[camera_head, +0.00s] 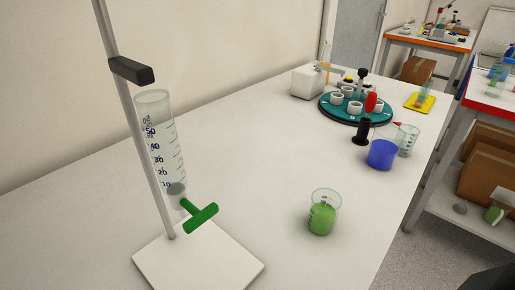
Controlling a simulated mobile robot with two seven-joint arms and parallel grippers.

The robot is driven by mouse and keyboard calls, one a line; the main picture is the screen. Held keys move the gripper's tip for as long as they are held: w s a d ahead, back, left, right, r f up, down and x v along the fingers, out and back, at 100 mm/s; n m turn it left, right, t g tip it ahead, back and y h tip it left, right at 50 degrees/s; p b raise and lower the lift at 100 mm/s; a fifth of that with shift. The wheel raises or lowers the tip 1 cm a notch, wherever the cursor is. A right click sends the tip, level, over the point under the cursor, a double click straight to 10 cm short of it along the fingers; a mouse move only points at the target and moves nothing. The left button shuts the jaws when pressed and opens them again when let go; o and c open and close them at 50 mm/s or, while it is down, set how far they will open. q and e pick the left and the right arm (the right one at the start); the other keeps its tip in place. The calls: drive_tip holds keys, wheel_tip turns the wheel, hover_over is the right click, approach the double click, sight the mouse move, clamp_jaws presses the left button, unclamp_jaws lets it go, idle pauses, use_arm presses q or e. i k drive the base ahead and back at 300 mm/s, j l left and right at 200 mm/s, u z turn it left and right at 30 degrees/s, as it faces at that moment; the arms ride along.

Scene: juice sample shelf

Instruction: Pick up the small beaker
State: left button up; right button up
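A small glass beaker (323,213) with green liquid stands upright on the white table in the middle foreground. A larger-looking beaker with blue liquid (382,154) stands farther back on the right. A clear beaker (408,140) with a red-tipped object by it stands just behind the blue one. Neither of my grippers shows in the head view, and nothing touches the green beaker.
A burette stand with a white base (198,262) and a green stopcock (201,217) stands left of the green beaker. A teal round rack (345,112) holds white cups at the back. A black object (362,131) stands beside the blue beaker. Table around the green beaker is clear.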

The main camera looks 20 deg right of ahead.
sight(326, 204)
drive_tip(key=l+u, duration=0.15)
drive_tip(key=l, duration=0.35)
drive_tip(key=k+l+u, duration=0.1)
drive_tip(key=l, duration=0.45)
drive_tip(key=k+l+u, duration=0.15)
drive_tip(key=l, duration=0.35)
drive_tip(key=i, duration=0.45)
